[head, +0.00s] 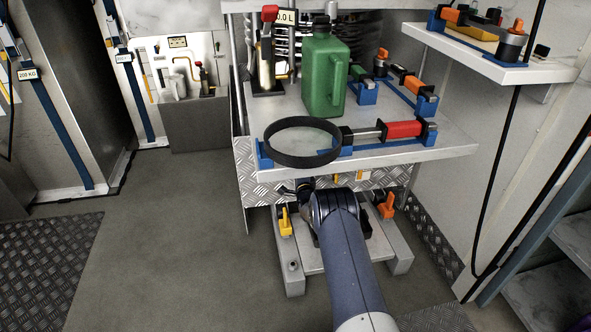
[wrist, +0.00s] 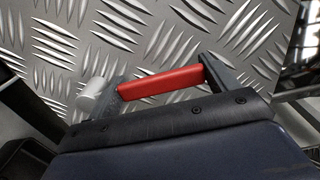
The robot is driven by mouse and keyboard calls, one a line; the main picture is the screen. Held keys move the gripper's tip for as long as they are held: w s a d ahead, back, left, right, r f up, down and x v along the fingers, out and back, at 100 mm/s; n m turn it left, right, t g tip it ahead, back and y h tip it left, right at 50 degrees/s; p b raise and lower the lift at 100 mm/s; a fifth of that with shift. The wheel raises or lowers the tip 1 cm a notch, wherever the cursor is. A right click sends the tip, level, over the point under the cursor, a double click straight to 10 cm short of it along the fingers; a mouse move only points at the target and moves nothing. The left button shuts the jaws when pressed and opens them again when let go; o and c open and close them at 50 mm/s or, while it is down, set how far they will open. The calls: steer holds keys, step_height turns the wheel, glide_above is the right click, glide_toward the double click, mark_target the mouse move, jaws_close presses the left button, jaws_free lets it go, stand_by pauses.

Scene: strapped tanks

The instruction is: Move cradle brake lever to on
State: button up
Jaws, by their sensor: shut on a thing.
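In the wrist view, a red grip (wrist: 160,84), which looks like the brake lever's handle, lies tilted in front of diamond plate. My gripper (head: 304,190) is at the front of the grey cradle (head: 292,262), below the bench edge in the head view. It is shut on the red grip. Dark grey pieces show at both ends of the grip, and a pale round knob (wrist: 95,97) is just left of it. My arm hides the middle of the cradle. The lever's on and off marks are not readable.
A yellow lever (head: 285,221) and an orange lever (head: 387,207) stand on either side of the cradle. Above it, the bench (head: 425,148) carries a black ring (head: 303,158) and a green jug (head: 325,75). Open floor (head: 170,220) lies to the left.

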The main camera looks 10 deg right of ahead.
steer(key=shift+d+f+m, duration=0.1)
steer(key=shift+d+m, duration=0.1)
steer(key=shift+m, duration=0.1)
steer(key=o, duration=1.1)
steer(key=shift+s, duration=0.1)
